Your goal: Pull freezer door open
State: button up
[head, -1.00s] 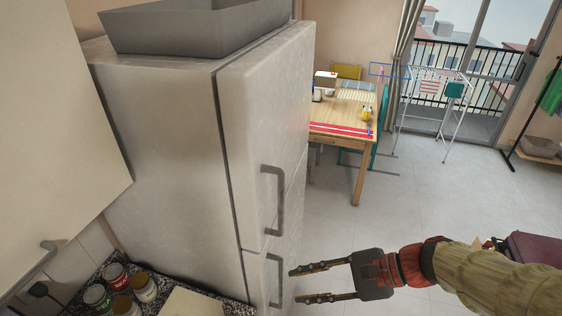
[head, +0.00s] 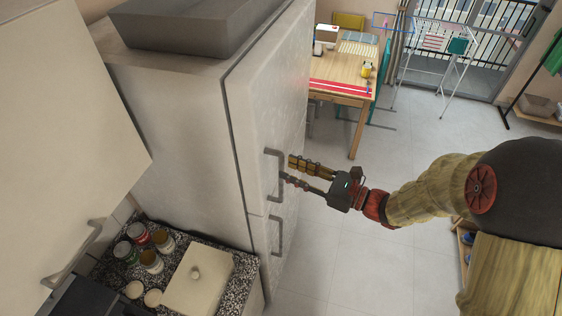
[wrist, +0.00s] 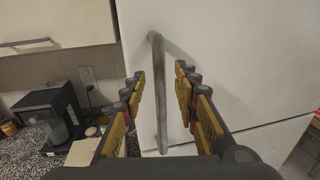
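The tall off-white fridge has an upper door (head: 255,95) and a lower door (head: 262,240), both shut. Which one is the freezer is not marked. The upper door has a vertical grey bar handle (head: 269,180), and the lower door has another handle (head: 281,236). My gripper (head: 287,168) is open and empty at the upper handle. In the wrist view the handle (wrist: 159,95) stands upright between the spread fingers (wrist: 159,75), with gaps on both sides. How deep the fingertips reach past the bar is hard to tell.
A speckled counter (head: 217,275) with jars, a white lidded box (head: 198,279) and a coffee machine (wrist: 48,115) lies left of the fridge. A grey bin (head: 190,25) sits on top. A wooden table (head: 345,95) stands behind. The floor (head: 400,150) right of the fridge is clear.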

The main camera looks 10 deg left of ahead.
aim_at(281, 166)
jog(key=shift+p+x, duration=0.35)
jog(key=shift+x, duration=1.65)
jog(key=shift+c, duration=0.2)
grip_shut()
